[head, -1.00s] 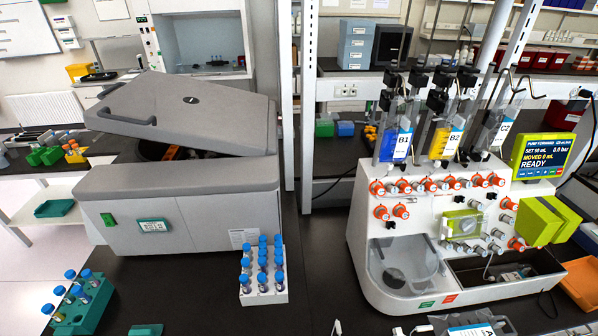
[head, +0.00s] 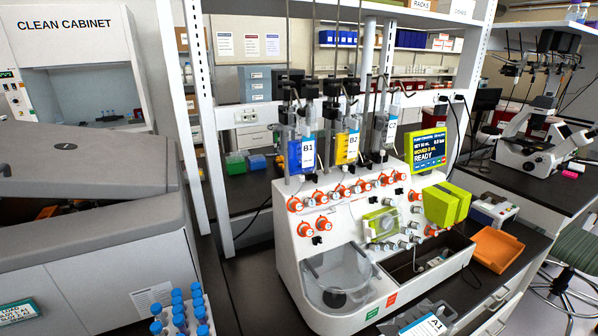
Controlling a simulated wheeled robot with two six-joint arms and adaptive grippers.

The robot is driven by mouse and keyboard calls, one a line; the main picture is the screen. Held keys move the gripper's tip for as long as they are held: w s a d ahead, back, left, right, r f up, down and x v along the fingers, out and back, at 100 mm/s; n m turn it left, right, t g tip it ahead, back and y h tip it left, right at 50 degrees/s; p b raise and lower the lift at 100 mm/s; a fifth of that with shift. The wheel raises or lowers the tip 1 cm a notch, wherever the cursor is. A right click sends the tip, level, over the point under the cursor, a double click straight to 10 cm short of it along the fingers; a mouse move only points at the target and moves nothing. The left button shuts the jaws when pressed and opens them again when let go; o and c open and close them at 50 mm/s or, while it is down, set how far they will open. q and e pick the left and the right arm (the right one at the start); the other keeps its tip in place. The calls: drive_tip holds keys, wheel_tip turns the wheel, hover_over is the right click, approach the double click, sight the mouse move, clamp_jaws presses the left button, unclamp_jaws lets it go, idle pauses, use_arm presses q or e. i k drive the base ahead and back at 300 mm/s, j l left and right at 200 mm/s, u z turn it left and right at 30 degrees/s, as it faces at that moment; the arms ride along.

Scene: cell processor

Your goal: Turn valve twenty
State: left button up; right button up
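The white cell processor (head: 290,255) stands on the black bench in the middle of the head view. Its sloped front panel carries rows of valve knobs: several orange ones, such as one at the upper left (head: 295,204), and several grey ones near the lower right (head: 391,247). The numbers beside the knobs are too small to read, so I cannot tell which is valve twenty. The processor's screen (head: 428,150) reads "PUMP FORWARD", "SET 50 mL" and "READY". Neither of my grippers is in view.
Bags B1 (head: 307,153), B2 (head: 350,148) and C2 (head: 391,131) hang above the panel. Bag A1 (head: 426,326) lies at the front. A grey centrifuge (head: 90,245) and blue-capped tubes (head: 180,312) are left. An orange tray (head: 496,250) and a microscope (head: 540,150) are right.

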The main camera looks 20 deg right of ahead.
sight(419, 240)
drive_tip(key=l, duration=1.95)
drive_tip(key=l+u, duration=0.15)
drive_tip(key=l, duration=1.8)
